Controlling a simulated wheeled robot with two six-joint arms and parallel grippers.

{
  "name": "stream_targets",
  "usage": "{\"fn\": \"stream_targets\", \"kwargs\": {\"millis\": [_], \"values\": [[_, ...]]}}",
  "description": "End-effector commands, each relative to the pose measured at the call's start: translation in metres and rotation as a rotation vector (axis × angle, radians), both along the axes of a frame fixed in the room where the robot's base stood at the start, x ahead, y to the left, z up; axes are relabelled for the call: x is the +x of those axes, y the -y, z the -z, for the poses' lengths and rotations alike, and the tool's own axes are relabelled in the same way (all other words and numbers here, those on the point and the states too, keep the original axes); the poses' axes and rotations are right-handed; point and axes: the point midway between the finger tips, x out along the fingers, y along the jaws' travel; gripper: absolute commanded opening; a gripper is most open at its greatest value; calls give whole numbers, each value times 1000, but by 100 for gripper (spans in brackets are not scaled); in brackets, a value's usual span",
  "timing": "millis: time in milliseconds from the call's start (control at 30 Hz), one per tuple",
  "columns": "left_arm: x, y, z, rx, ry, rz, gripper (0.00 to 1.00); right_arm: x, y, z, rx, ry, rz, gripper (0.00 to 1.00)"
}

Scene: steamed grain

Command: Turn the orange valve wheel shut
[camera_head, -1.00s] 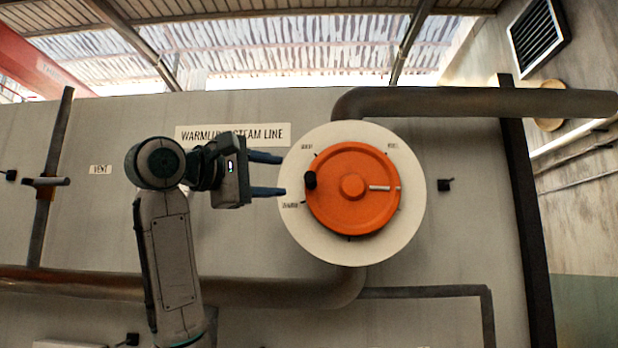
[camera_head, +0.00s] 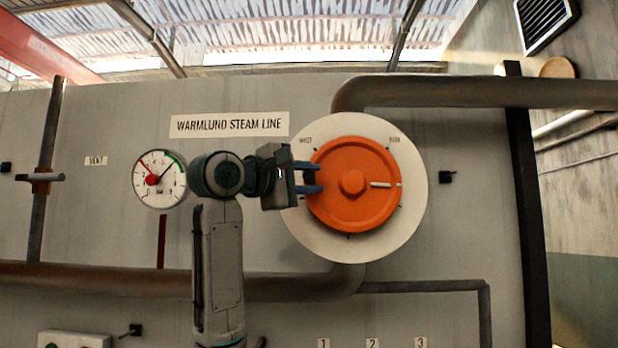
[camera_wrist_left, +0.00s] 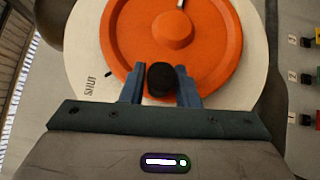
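The orange valve wheel (camera_head: 350,215) sits on a round cream dial plate (camera_head: 412,172) on the grey wall panel; both also show in the wrist view, the wheel (camera_wrist_left: 205,45) and the plate (camera_wrist_left: 85,50). A white mark on the wheel points right in the head view. My left gripper (camera_head: 312,178) is at the wheel's left edge. In the wrist view its fingers (camera_wrist_left: 160,88) are apart, one on each side of the knob; firm contact is not clear. My right gripper is out of view.
A thick pipe (camera_head: 470,97) runs right from above the dial. Another pipe (camera_head: 275,287) passes below it. A pressure gauge (camera_head: 158,180) is behind my left arm. The panel right of the dial is mostly clear.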

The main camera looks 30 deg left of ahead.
Motion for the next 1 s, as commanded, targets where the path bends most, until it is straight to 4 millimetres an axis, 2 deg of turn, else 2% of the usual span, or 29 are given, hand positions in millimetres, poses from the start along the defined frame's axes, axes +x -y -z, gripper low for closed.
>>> {"fn": "stream_targets", "kwargs": {"millis": [33,133,667,1000], "values": [[0,0,0,0,0,0,18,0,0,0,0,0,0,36],[0,0,0,0,0,0,0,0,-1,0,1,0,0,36],[-1,0,-4,-2,3,0,0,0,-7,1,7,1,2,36],[0,2,-16,-3,5,0,0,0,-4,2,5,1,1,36]]}}
